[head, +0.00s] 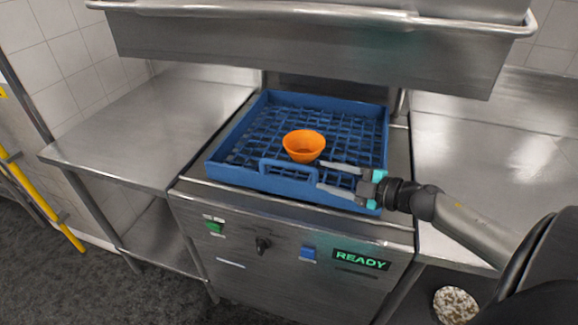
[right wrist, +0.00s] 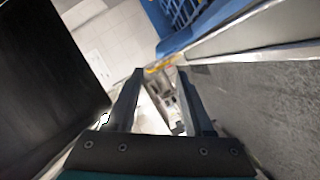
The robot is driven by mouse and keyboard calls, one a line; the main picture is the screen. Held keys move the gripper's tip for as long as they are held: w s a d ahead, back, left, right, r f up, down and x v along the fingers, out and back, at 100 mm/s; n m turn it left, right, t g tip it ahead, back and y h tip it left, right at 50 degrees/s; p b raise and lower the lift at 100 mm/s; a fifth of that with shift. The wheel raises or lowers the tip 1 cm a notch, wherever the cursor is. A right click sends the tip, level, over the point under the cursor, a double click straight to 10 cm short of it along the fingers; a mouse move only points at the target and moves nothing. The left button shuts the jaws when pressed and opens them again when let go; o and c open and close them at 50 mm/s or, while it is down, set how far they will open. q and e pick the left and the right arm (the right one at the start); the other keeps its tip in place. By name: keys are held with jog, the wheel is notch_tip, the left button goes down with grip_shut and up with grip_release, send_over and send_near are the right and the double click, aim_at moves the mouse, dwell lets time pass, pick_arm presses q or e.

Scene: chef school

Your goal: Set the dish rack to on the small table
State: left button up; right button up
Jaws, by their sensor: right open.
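The blue dish rack (head: 237,172) sits on the machine's top in the head view, with a raised handle loop on its front wall. An orange bowl (head: 304,146) stands in it, toward the front. My right gripper (head: 322,176) is open at the rack's front right, its fingers pointing left near the handle. I cannot tell whether it touches the rack. In the right wrist view the open fingers (right wrist: 162,100) have nothing held between them, and part of the rack (right wrist: 180,14) shows at the top. My left gripper is not in view.
Steel tables stand left (head: 140,115) and right (head: 480,160) of the machine; both visible tops are clear. I cannot tell which is the small table. A raised steel hood (head: 310,45) hangs above the rack. The machine's front has a "READY" display (head: 361,259).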

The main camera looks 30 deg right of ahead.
aim_at(296, 168)
jog(key=shift+b+x, duration=0.55)
jog(key=shift+x, duration=5.3)
grip_shut()
